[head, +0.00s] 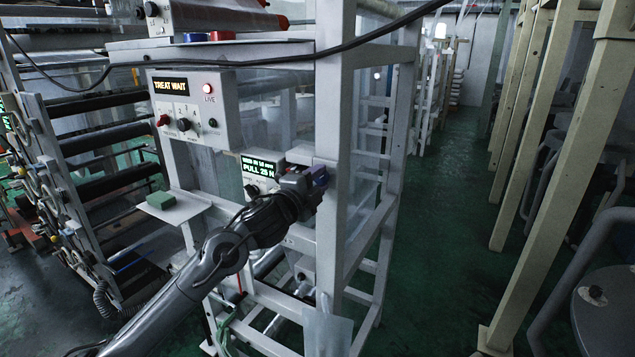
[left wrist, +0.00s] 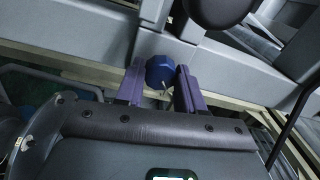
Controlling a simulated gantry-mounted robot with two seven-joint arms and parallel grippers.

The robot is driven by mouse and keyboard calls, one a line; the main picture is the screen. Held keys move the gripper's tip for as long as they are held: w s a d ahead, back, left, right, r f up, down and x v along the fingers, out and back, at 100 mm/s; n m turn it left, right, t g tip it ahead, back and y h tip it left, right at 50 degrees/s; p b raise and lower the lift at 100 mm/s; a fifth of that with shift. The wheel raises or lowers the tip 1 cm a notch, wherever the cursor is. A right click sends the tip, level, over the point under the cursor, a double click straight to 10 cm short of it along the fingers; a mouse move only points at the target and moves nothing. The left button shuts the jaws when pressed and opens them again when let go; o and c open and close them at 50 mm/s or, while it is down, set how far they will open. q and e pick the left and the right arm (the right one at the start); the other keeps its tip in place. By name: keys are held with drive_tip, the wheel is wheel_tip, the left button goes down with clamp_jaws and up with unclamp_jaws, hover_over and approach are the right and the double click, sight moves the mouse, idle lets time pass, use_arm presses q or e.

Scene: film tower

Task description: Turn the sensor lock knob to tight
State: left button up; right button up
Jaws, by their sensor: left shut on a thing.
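The sensor lock knob (left wrist: 160,72) is a blue faceted knob on the grey frame, with a small pale mark on its lower edge in the left wrist view. My left gripper (head: 319,178) reaches the upright post in the head view, where its own fingers and wrist hide the knob. In the left wrist view the two purple fingers of my left gripper (left wrist: 161,88) stand on either side of the knob, shut on it. My right gripper is not in view.
A control box (head: 194,108) reads "TREAT WAIT" and carries a lit red LIVE lamp. A smaller display (head: 260,168) reads "PULL 25 N". A green block (head: 161,200) lies on a small shelf. The white post (head: 333,110) stands close by my gripper. The green aisle floor (head: 445,200) is clear.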

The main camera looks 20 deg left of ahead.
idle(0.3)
use_arm(q)
drive_tip(key=o, duration=1)
drive_tip(key=shift+o, duration=0.2)
drive_tip(key=shift+s, duration=0.1)
drive_tip(key=s+a+b, duration=0.1)
drive_tip(key=s+b, duration=0.1)
drive_tip(key=s, duration=0.8)
drive_tip(key=shift+s+a+f, duration=0.15)
drive_tip(key=shift+s+a, duration=0.1)
drive_tip(key=shift+a, duration=0.15)
